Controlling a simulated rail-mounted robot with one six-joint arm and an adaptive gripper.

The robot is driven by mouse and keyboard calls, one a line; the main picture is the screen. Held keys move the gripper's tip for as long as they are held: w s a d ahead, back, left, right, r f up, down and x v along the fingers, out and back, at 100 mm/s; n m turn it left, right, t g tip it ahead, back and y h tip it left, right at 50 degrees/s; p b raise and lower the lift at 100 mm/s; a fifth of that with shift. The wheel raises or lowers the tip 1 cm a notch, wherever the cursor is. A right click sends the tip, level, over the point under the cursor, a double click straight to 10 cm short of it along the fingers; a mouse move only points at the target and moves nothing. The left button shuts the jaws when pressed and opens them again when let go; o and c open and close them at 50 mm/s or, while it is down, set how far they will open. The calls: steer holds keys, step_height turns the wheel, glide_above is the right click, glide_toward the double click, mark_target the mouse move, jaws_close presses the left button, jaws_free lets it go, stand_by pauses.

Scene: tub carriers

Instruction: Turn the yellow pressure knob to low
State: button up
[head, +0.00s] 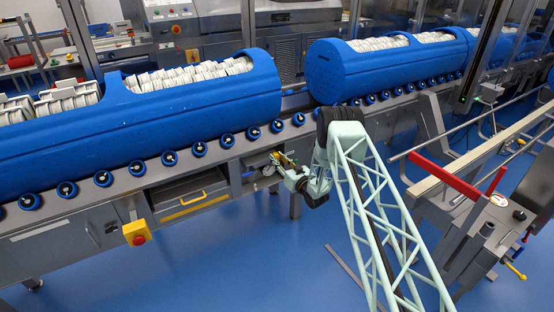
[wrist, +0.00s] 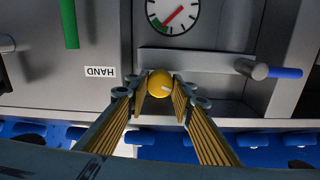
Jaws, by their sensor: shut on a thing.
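The yellow pressure knob (wrist: 159,84) sits on the grey panel, in the middle of the wrist view. A small light mark shows on its face, towards the right. My gripper (wrist: 160,90) has one ribbed finger on each side of the knob and is shut on it. The pressure gauge (wrist: 172,14) is just above the knob in that picture, with a red slanted needle and a green zone at its lower left. In the head view my gripper (head: 284,164) is at the panel under the conveyor, right of the gauge (head: 269,170); the knob is not clear there.
The wrist view is upside down, with an inverted HAND label (wrist: 100,71), a green handle (wrist: 69,24) and a blue-ended lever (wrist: 275,72) near the knob. Large blue tubs (head: 150,120) rest on rollers above the panel. A yellow-handled drawer (head: 186,195) is left of my gripper.

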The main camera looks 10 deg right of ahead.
steer(key=shift+d+f+m, duration=0.1)
steer(key=shift+m, duration=6.7)
steer(key=o, duration=0.9)
steer(key=shift+s, duration=0.1)
steer(key=shift+v, duration=5.9)
